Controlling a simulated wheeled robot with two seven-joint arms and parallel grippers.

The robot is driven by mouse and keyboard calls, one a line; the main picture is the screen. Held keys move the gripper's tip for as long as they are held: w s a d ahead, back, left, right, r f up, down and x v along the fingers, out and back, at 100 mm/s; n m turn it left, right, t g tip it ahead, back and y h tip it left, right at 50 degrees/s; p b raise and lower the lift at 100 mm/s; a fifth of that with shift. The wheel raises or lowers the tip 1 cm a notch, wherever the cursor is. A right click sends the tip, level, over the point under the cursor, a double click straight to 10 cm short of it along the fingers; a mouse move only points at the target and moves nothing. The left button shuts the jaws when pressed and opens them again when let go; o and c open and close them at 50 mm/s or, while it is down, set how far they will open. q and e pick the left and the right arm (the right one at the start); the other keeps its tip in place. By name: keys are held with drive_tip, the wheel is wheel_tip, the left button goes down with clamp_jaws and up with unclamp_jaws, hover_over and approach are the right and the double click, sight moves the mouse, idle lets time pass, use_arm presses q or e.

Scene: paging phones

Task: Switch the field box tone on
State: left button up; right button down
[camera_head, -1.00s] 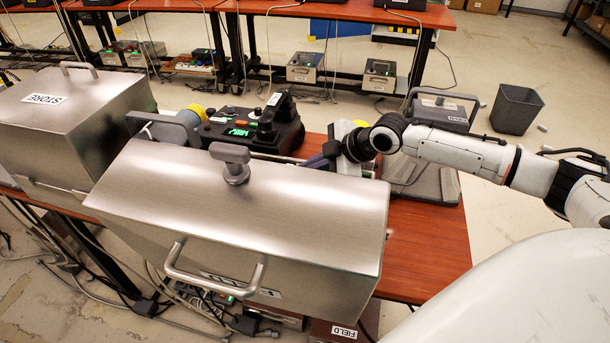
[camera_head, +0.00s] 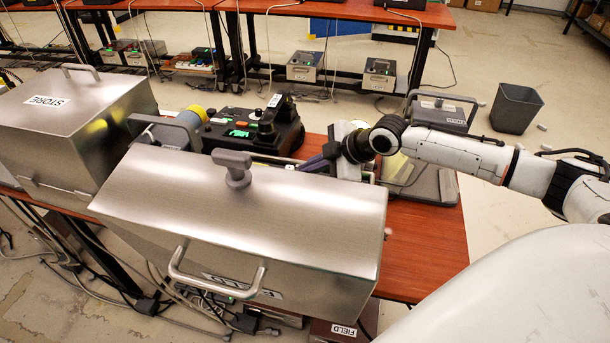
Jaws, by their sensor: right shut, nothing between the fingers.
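A brownish box with a FIELD label (camera_head: 343,331) shows at the bottom edge, low beside the table; only part of it is in view, and no switch on it can be made out. A large steel box (camera_head: 240,210) with a grey knob on its lid and a front handle stands on the near side of the table. My right gripper (camera_head: 314,163) is behind this box's lid, beside a pale unit. Its fingers are shut and partly hidden, with nothing seen between them. My left gripper is not in view.
A steel STORE box (camera_head: 70,115) stands at the left. A grey case (camera_head: 440,112) is at the right. Cables hang below the table. A bin (camera_head: 515,108) stands on open floor.

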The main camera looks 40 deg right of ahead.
wheel_tip(320, 180, up, 4)
drive_tip(key=p, duration=0.4)
drive_tip(key=shift+r+p, duration=0.25)
drive_tip(key=shift+p, duration=0.05)
drive_tip(key=shift+r, duration=0.75)
drive_tip(key=shift+w, duration=0.1)
idle(0.5)
